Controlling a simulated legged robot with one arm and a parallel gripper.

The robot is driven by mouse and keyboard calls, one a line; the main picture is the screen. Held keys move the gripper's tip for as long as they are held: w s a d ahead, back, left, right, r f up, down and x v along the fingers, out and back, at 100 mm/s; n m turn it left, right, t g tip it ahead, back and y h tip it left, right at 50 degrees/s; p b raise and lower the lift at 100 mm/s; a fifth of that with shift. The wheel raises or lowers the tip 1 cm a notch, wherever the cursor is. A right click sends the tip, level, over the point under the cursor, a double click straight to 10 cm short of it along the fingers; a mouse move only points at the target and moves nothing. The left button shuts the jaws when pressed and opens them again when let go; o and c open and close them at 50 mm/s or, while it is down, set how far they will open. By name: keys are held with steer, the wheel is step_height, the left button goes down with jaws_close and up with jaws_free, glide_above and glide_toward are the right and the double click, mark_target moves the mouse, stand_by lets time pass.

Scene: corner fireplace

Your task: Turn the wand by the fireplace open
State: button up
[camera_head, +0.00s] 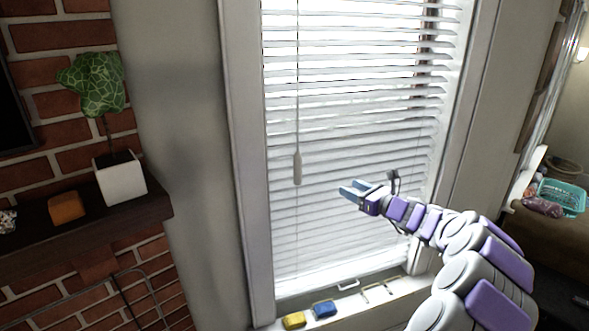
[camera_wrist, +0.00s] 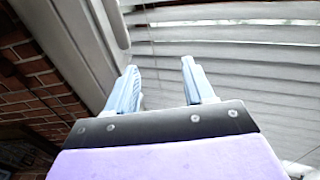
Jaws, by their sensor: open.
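The wand (camera_head: 297,167) hangs on a thin cord down the left part of the white window blind (camera_head: 350,110). Its thicker grey-white end is at about mid-height of the window. In the wrist view the wand (camera_wrist: 119,22) shows at the upper left, above and beyond the left finger. My gripper (camera_head: 350,191) is to the right of the wand's end and slightly lower, apart from it. In the wrist view my gripper (camera_wrist: 163,88) has its two light-blue fingers spread with nothing between them. The blind's slats are tilted, with brighter gaps near the top.
A yellow block (camera_head: 293,320) and a blue block (camera_head: 324,309) lie on the window sill below. At the left, a dark mantel (camera_head: 85,222) on the brick fireplace holds a potted plant (camera_head: 120,180) and an orange block (camera_head: 67,207). A teal basket (camera_head: 562,197) is at the far right.

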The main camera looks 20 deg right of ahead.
steer(key=v, duration=0.2)
steer(key=shift+s+p, duration=0.3)
steer(key=shift+s, duration=0.05)
steer(key=shift+d+p, duration=0.25)
steer(key=shift+p, duration=0.1)
steer(key=shift+a, duration=0.15)
steer(key=f+b+v, duration=0.1)
steer(key=b+v, duration=0.1)
steer(key=v, duration=1.5)
steer(key=shift+d+r, duration=0.25)
steer(key=shift+s, duration=0.15)
